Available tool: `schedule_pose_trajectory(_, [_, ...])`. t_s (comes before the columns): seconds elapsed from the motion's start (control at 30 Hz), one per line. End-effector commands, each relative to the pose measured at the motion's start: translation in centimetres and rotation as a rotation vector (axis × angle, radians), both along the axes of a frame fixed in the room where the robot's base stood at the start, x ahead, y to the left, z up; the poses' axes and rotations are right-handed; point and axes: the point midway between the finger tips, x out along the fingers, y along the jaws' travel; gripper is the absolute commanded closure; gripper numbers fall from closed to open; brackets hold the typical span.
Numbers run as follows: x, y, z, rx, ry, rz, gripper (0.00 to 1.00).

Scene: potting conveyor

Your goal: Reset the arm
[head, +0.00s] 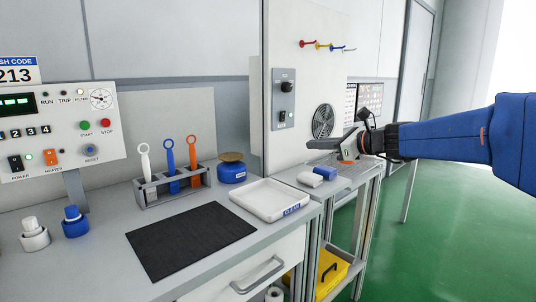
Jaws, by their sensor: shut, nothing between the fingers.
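My arm reaches in from the right edge in a blue sleeve. My gripper (324,144) is at its end, pointing left, above the narrow side bench at the right. Its fingers look closed and hold nothing. It is apart from the bench top and from the blue and white block (311,179) lying below it.
The grey bench (110,262) holds a black mat (190,240), a white tray (262,203), a rack (176,191) with three ring-handled tools, a blue jar (232,173) and two small bottles (75,223). A control panel (58,130) stands left. Green floor (440,235) is clear at right.

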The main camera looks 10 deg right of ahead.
Motion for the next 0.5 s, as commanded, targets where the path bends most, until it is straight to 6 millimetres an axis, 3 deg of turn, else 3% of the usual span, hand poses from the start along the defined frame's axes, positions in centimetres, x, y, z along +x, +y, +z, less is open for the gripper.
schedule_pose_trajectory(0.1, [-5.5, 2.5, -2.9, -0.259, -0.061, 0.121, 1.00])
schedule_pose_trajectory(0.23, [-11.4, 4.0, -6.7, -0.548, -0.138, 0.277, 1.00])
schedule_pose_trajectory(0.5, [-23.1, 3.5, -14.9, -1.112, -0.305, 0.649, 1.00])
